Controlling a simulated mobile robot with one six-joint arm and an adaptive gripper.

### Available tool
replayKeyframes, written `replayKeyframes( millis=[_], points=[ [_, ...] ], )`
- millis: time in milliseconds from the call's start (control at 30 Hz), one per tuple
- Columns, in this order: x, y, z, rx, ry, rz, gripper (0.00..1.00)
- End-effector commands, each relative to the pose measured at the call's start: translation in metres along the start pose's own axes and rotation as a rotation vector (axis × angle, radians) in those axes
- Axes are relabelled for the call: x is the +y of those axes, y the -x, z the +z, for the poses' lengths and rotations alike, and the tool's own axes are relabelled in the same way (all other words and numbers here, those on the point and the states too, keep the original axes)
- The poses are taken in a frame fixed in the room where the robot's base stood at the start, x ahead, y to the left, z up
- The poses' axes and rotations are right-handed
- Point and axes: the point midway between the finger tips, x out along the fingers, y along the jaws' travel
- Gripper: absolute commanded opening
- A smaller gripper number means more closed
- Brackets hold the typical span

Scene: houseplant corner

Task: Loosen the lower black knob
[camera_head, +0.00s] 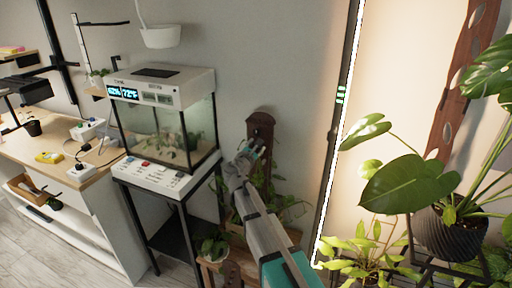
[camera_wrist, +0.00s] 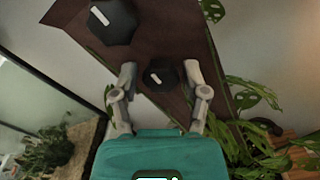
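The lower black knob (camera_wrist: 160,76), with a short pale mark, sits on a dark brown wooden board (camera_wrist: 165,30) in the wrist view. My gripper (camera_wrist: 160,74) is open, with one finger on each side of this knob. A gap shows between each finger and the knob. A second, larger-looking black knob (camera_wrist: 113,20) with a white pointer line is above and left of it on the same board. In the head view my gripper (camera_head: 248,155) is in front of the brown post (camera_head: 262,122); the knobs cannot be made out there.
A glass terrarium (camera_head: 165,130) on a black stand is left of the post. Leafy plants (camera_head: 285,205) surround the post's lower part, and leaves (camera_wrist: 255,92) hang near my right finger. A bright vertical light strip (camera_head: 340,130) and a large potted plant (camera_head: 410,185) are to the right.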

Motion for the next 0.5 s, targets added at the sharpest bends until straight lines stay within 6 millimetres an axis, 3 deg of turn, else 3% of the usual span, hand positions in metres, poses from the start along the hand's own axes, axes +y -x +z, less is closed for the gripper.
replayKeyframes(
  millis=[500],
  points=[
    [-0.0009,0.0032,0.0003,0.0,-0.002,-0.002,0.76]
  ],
)
